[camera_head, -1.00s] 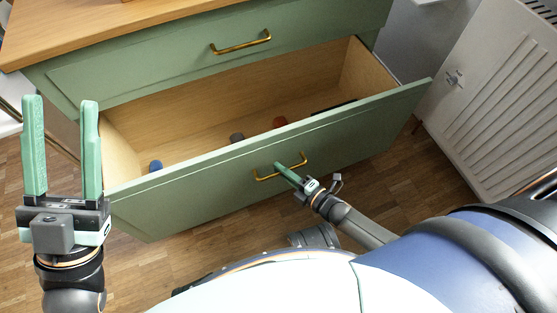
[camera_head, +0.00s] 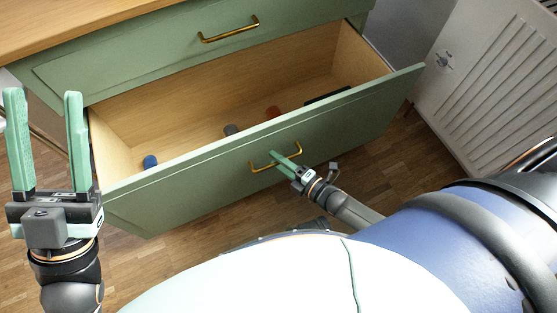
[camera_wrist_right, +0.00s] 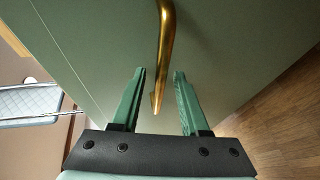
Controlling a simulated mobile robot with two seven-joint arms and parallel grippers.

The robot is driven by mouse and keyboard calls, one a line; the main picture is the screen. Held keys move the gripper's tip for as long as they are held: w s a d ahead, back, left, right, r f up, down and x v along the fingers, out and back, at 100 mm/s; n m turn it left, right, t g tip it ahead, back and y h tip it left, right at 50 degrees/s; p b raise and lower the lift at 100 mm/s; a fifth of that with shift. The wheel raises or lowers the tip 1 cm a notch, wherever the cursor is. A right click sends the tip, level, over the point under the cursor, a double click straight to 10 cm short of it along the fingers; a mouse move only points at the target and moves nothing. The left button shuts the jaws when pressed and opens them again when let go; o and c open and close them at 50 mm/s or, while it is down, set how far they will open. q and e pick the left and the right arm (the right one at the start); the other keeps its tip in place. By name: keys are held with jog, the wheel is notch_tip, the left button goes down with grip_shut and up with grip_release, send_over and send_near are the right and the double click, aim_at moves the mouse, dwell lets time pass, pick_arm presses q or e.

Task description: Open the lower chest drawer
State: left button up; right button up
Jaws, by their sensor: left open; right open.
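The lower drawer (camera_head: 205,188) of the green chest is pulled well out, and its wooden inside shows from above. Its brass handle (camera_head: 262,167) is on the green front. My right gripper (camera_head: 275,156) is at this handle. In the right wrist view the handle (camera_wrist_right: 165,50) runs down to between the open fingers of the gripper (camera_wrist_right: 158,88), with gaps on both sides. My left gripper (camera_head: 42,95) is open and empty, held up at the left beside the chest.
The closed upper drawer (camera_head: 150,65) has its own brass handle (camera_head: 229,30). Inside the lower drawer lie a blue item (camera_head: 150,162), a grey item (camera_head: 230,130), a reddish item (camera_head: 272,112) and a dark flat item (camera_head: 327,96). A white radiator (camera_head: 495,90) stands at the right.

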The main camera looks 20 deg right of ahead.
jog(key=shift+s, duration=0.1)
pick_arm(q)
notch_tip(320, 180, up, 3)
jog(key=p, duration=0.3)
jog(key=shift+a+r+m, duration=0.15)
jog(key=shift+r+m, duration=0.05)
jog(key=shift+m, duration=0.2)
pick_arm(e)
jog(key=v, duration=1.2)
pick_arm(q)
jog(key=shift+s, duration=0.1)
pick_arm(e)
jog(key=shift+s+d+r, duration=0.1)
jog(key=shift+d, duration=0.05)
